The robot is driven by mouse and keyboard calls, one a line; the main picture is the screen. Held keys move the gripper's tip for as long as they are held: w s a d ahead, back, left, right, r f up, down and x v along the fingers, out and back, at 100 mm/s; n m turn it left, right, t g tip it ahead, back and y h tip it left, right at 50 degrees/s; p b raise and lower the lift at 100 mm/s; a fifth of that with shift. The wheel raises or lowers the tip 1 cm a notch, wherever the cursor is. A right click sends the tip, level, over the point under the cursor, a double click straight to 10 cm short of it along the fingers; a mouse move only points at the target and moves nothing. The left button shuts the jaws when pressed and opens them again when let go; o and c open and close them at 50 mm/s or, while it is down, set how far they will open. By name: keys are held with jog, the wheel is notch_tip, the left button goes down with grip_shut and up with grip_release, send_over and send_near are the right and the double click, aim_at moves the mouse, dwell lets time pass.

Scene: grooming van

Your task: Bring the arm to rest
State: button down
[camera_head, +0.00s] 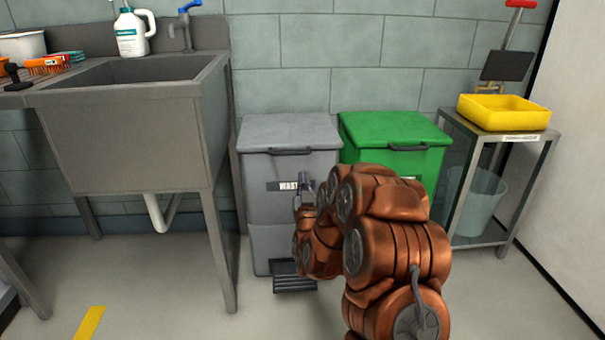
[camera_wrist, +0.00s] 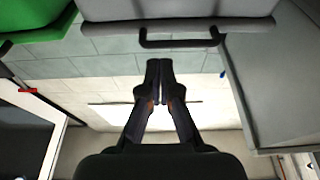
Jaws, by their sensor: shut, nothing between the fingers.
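My copper-coloured arm (camera_head: 385,245) is folded in the lower right middle of the head view, in front of the bins. My gripper (camera_wrist: 160,66) is shut and empty in the middle of the wrist view, its dark fingers together. In the head view my gripper (camera_head: 303,188) is small and partly hidden by the arm, in front of the grey bin (camera_head: 263,207). The grey bin's dark handle (camera_wrist: 180,42) shows just beyond the fingertips in the wrist view. I cannot tell the exact gap, but no contact shows.
A steel sink (camera_head: 130,135) stands at the left. A green lidded bin (camera_head: 395,130) is behind my arm. At the right, a metal stand (camera_head: 478,145) holds a yellow tray (camera_head: 503,113). A black pedal (camera_head: 293,284) sits low before the grey bin. Floor is clear at front left.

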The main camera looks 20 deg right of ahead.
jog(key=s+a+r+n+g+y+p, duration=0.25)
jog(key=s+a+r+g+p, duration=0.3)
jog(key=r+p, duration=0.45)
jog(key=s+a+r+n+g+y+p, duration=0.1)
jog(key=s+a+r+g+y+p, duration=0.3)
jog(key=s+a+r+p, duration=0.55)
jog(key=s+r+g+p, duration=0.4)
jog(key=s+r+p, duration=0.3)
jog(key=s, duration=0.5)
jog(key=s+d+r+g+p, duration=0.1)
jog(key=s+r+g+p, duration=0.3)
jog(key=s+r+p, duration=0.4)
jog(key=s+r+g+p, duration=0.4)
jog(key=s+r+p, duration=0.3)
jog(key=s, duration=0.9)
jog(key=p, duration=0.2)
jog(key=shift+s+d+r+p, duration=0.15)
jog(key=shift+s+p, duration=0.15)
jog(key=shift+s, duration=0.05)
jog(key=shift+g, duration=0.25)
